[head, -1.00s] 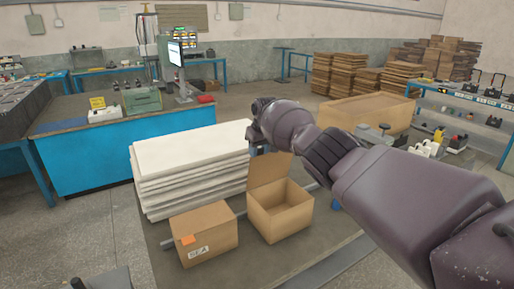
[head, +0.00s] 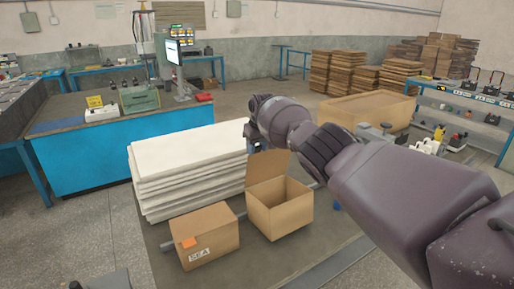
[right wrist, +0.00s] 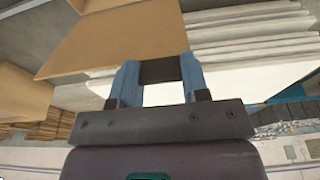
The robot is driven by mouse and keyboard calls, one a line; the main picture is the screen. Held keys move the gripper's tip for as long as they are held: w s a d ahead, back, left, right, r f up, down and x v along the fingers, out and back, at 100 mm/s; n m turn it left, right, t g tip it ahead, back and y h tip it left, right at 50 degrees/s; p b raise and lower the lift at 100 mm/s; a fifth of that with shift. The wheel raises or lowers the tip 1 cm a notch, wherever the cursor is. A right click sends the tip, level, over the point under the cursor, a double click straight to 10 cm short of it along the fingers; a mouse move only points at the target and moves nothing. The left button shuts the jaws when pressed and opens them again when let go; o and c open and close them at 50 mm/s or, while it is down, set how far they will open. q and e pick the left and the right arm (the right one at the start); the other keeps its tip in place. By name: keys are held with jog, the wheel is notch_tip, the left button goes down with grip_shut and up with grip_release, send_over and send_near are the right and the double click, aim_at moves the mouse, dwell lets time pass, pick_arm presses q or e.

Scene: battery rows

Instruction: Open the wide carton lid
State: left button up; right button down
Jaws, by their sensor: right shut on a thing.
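The open carton (head: 280,217) is a brown cardboard box on the floor platform. Its lid (head: 266,168) stands raised at the back, above the open top. The lid also shows as a broad tan panel in the right wrist view (right wrist: 120,40). My right gripper (right wrist: 160,72) is shut on the lid's edge. In the head view my right gripper (head: 252,143) is small and dark beside the lid's upper left corner, partly hidden by my wrist. My left gripper is not clearly visible.
A closed carton (head: 207,236) with an orange sticker stands just left of the open one. A stack of white sheets (head: 187,172) is behind both, close to my right gripper. A blue workbench (head: 120,155) stands behind. A large tan box (head: 368,110) is farther back right.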

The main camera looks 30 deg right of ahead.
dwell(0.4)
jog(key=c, duration=0.6)
grip_release()
jog(key=shift+r, duration=0.1)
jog(key=p+v, duration=0.1)
jog(key=v, duration=0.9)
jog(key=shift+r, duration=0.35)
jog(key=shift+s, duration=0.1)
